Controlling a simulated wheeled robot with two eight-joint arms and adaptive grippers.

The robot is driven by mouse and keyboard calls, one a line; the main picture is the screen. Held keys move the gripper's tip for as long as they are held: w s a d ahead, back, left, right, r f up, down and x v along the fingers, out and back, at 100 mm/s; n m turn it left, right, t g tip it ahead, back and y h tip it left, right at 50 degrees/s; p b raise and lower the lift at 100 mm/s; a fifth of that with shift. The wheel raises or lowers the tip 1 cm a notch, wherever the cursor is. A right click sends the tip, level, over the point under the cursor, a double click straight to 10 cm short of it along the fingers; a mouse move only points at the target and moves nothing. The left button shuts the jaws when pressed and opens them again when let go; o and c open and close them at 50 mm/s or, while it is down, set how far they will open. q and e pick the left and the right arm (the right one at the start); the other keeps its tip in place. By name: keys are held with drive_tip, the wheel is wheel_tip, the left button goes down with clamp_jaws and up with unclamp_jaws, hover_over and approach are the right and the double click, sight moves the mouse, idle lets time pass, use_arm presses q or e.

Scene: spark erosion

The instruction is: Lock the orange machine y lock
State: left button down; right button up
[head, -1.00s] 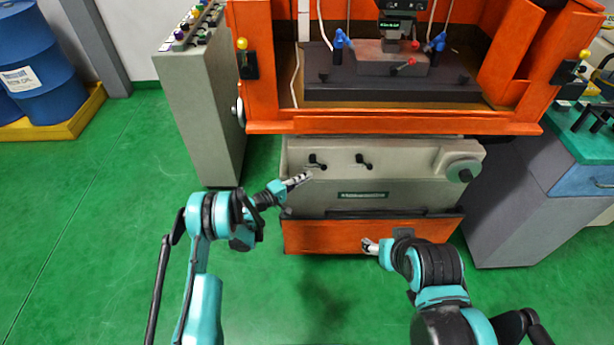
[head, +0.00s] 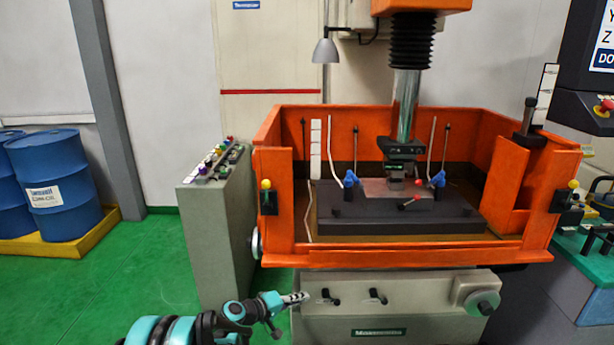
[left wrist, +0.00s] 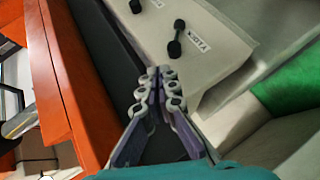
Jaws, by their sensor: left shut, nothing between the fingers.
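The orange machine (head: 400,258) stands ahead, with a grey front panel (head: 425,292) below its orange tank. Two small black levers sit on that panel, a left lever (head: 327,297) and a right lever (head: 378,296). My left gripper (head: 304,297) is shut and empty, just left of the left lever in the head view. In the left wrist view its fingertips (left wrist: 160,72) meet, with a black lever (left wrist: 175,40) beyond them and apart from them. A small label (left wrist: 192,40) is beside this lever; its wording is hard to read. My right gripper is out of view.
A grey handwheel (head: 480,301) is at the panel's right end. A grey control cabinet (head: 215,235) stands left of the machine. Blue barrels (head: 55,190) stand on a yellow pallet at far left. The green floor (head: 110,285) between is clear.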

use_arm(q)
drive_tip(key=s+a+r+m+g+y, duration=0.1)
drive_tip(key=s+a+r+y, duration=0.15)
drive_tip(key=s+r, duration=0.45)
drive_tip(key=s+a+r+m+y, duration=0.25)
drive_tip(key=s+r, duration=0.25)
drive_tip(key=s, duration=0.4)
drive_tip(key=s+a+f+y, duration=0.1)
drive_tip(key=s+a+y, duration=0.2)
drive_tip(key=s, duration=0.8)
drive_tip(key=s+a+m+y, duration=0.1)
drive_tip(key=s+a+y, duration=0.1)
drive_tip(key=s+a, duration=0.6)
drive_tip(key=s, duration=0.3)
drive_tip(key=shift+f+g+y, duration=0.3)
drive_tip(key=shift+f+y, duration=0.05)
drive_tip(key=shift+y, duration=0.05)
drive_tip(key=shift+s+m, duration=0.1)
drive_tip(key=shift+m, duration=0.15)
